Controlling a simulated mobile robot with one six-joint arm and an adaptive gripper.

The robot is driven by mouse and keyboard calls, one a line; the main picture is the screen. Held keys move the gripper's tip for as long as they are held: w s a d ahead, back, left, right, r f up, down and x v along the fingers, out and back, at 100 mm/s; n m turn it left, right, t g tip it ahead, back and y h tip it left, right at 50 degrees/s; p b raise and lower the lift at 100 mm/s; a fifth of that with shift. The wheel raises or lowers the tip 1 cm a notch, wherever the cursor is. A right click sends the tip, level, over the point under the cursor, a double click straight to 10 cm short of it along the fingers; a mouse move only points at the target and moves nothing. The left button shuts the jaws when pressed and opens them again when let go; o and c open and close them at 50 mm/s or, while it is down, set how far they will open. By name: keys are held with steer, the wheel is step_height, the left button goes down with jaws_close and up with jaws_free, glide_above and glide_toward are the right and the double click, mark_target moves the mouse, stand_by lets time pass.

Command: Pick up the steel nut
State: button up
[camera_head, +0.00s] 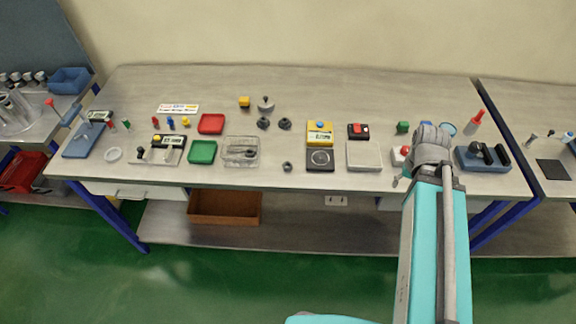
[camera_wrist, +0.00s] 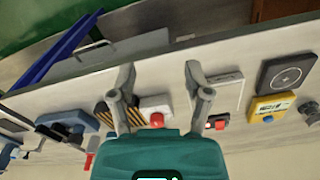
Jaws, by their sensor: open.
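Several small dark grey nut-like pieces are on the long table in the head view. One (camera_head: 287,166) lies alone near the front edge, left of the black-and-yellow scale. Two more, a left one (camera_head: 263,123) and a right one (camera_head: 284,124), sit side by side farther back. They are too small to tell which is the steel nut. My gripper (camera_head: 430,148) is over the right part of the table, far from them. In the wrist view my gripper (camera_wrist: 160,78) has its fingers spread and nothing between them. No nut is recognisable there.
A clear tray (camera_head: 240,151), a yellow scale (camera_head: 319,134) and a pale plate (camera_head: 364,156) stand along the table. A red-button box (camera_wrist: 157,120) is near my fingers in the wrist view. Bare tabletop surrounds the front piece.

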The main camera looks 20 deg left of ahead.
steer(key=shift+o, duration=0.7)
steer(key=shift+w+a, duration=0.1)
steer(key=shift+a, duration=0.05)
steer(key=w+a+r+n+p, duration=0.1)
steer(key=w+a+n, duration=0.1)
steer(key=a+n, duration=0.8)
steer(key=w+a+r+n+p, duration=0.1)
steer(key=a+n, duration=0.8)
steer(key=a, duration=1.7)
steer(key=shift+w+a+r+n+p, duration=0.35)
steer(key=shift+w+r+n+p, duration=0.1)
steer(key=shift+w, duration=0.8)
steer(key=shift+f, duration=0.1)
steer(key=b, duration=0.9)
glide_above(287, 165)
step_height(287, 165, down, 8)
steer(key=shift+w+a+f, duration=0.1)
steer(key=shift+f, duration=0.15)
steer(key=shift+f, duration=0.1)
steer(key=shift+f+b, duration=2.45)
steer(key=shift+f, duration=0.05)
